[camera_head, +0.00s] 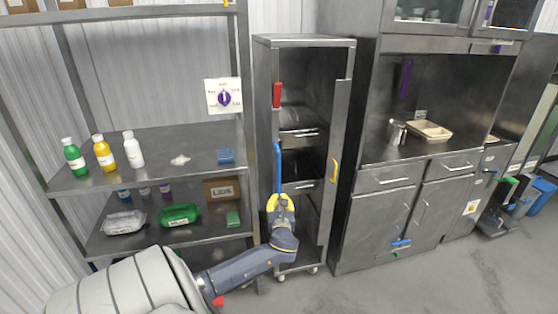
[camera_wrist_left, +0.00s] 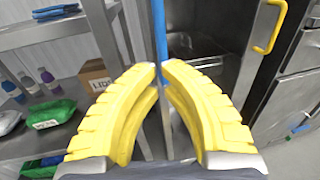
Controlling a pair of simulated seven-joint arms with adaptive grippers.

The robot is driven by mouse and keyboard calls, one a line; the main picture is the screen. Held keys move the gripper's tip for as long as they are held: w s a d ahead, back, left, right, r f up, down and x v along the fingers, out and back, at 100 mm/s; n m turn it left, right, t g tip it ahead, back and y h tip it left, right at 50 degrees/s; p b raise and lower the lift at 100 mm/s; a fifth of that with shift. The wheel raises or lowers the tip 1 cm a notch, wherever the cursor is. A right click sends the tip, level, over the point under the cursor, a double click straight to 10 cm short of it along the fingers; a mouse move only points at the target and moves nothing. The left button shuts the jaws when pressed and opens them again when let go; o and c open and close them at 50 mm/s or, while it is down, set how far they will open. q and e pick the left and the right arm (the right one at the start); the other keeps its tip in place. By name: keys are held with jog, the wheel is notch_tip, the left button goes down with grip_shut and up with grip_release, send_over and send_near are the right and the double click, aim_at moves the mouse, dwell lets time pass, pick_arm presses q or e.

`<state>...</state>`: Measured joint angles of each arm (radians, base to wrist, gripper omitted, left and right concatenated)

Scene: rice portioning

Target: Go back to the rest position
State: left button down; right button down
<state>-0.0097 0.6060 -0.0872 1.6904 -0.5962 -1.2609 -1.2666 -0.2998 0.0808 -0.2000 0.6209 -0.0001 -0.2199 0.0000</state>
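My left gripper (camera_head: 280,203) has yellow ribbed fingers. It is at the lower end of the long blue handle (camera_head: 277,165) on the left side of the tall steel cabinet (camera_head: 300,42). In the left wrist view, the fingertips (camera_wrist_left: 160,72) come close together at the blue handle (camera_wrist_left: 160,30), which rises above them. The fingers look shut on it, though the tips hide the contact. My left arm reaches in from the bottom left of the head view. My right gripper is in neither view.
A steel shelf (camera_head: 100,182) with bottles stands left; a box (camera_head: 220,189) and green pack (camera_head: 180,214) sit on its lower level. The cabinet's front is open, with a yellow handle (camera_head: 334,171) at right. A counter (camera_head: 375,150) holds a tray (camera_head: 430,130). Floor is clear at lower right.

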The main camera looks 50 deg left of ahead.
pick_arm(q)
jog(key=s+d+f+n+g+h, duration=0.1)
jog(key=s+d+f+n+h, duration=0.25)
jog(key=f, duration=0.95)
jog(key=s+d+f+n+g+h, duration=0.1)
jog(key=s+d+f+n+h, duration=0.3)
jog(key=f, duration=1)
jog(key=s+d+f+n+g+h, duration=0.2)
jog(key=s+d+f+n, duration=0.3)
jog(key=f, duration=0.8)
jog(key=s+d+f+n+g+h, duration=0.1)
jog(key=s+d+f+n+h, duration=0.1)
jog(key=s+d+f+n, duration=0.4)
jog(key=s+d+f+n+g+h, duration=0.1)
jog(key=s+d+f, duration=0.5)
jog(key=s+f, duration=0.5)
jog(key=s+d+f+n+g+h, duration=0.1)
jog(key=s+d+f, duration=0.1)
jog(key=s+d, duration=0.5)
jog(key=s+d+f+n+g+h, duration=0.1)
jog(key=s+d, duration=0.6)
jog(key=s, duration=0.7)
jog(key=shift+s+f+g, duration=0.15)
jog(key=shift+f+g, duration=0.55)
jog(key=shift+f, duration=0.1)
